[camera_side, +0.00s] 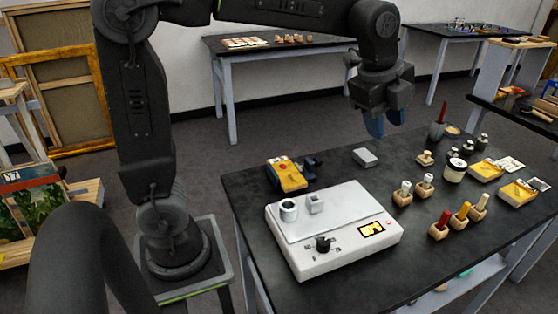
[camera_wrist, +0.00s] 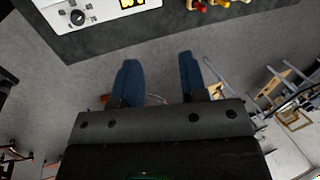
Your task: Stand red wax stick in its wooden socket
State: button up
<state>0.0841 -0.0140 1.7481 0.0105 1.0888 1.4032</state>
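A short red stick (camera_side: 444,219) shows at a small wooden block (camera_side: 438,234) near the front right of the dark table. It looks slightly tilted, and I cannot tell how it sits in the block. In the wrist view, the red stick (camera_wrist: 202,6) is at the top edge, partly cut off. My gripper (camera_side: 385,124) hangs in the air above the table's far side, well away from the stick. In the wrist view, its blue fingers (camera_wrist: 158,72) are apart with nothing between them.
A yellow stick (camera_side: 463,212) and a tan stick (camera_side: 481,202) stand in similar blocks beside the red one. A white device (camera_side: 330,258) fills the table's left front. A grey block (camera_side: 364,157) lies behind it. A dark pot (camera_side: 437,131) stands at the back right.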

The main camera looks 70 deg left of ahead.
jog(key=s+a+f+n+t, duration=0.1)
jog(key=s+f+n, duration=0.2)
jog(key=s+n, duration=0.5)
jog(key=s+a+f+n+t, duration=0.1)
jog(key=s+a+f+n, duration=0.1)
jog(key=s+n, duration=0.7)
jog(key=shift+s+f, duration=0.5)
jog(key=shift+s, duration=0.45)
